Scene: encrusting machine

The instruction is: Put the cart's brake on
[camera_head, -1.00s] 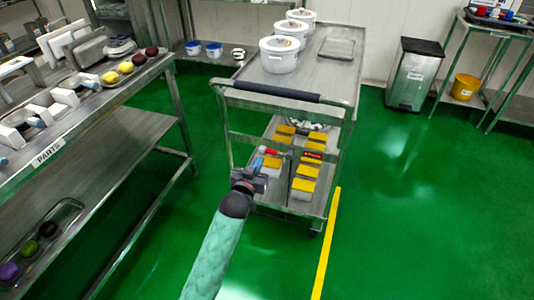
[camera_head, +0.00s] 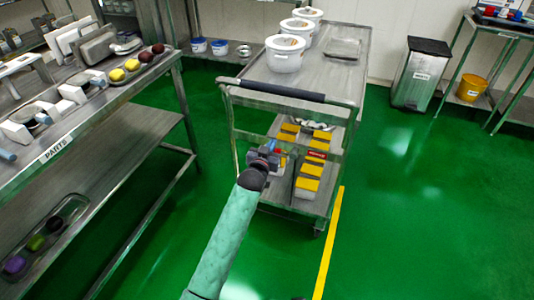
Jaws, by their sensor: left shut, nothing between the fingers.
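The cart (camera_head: 339,92) is a grey metal trolley with a dark push handle (camera_head: 270,91) facing me. A small red label (camera_head: 317,155) shows on its near side below the handle. My left gripper (camera_head: 269,153) is shut and empty, at the cart's near end below the handle, left of the red label. A bit of red and blue shows by the fingertips. I cannot tell whether the gripper touches the cart, and my own gripper and wrist hide part of that area. My right gripper is not in view.
White tubs (camera_head: 284,54) and a tray (camera_head: 343,49) stand on the cart's top. Yellow-topped boxes (camera_head: 307,184) fill its lower shelf. A parts rack (camera_head: 60,150) stands left, a grey bin (camera_head: 420,75) right. A yellow floor line (camera_head: 328,245) runs beside the cart; green floor lies clear to the right.

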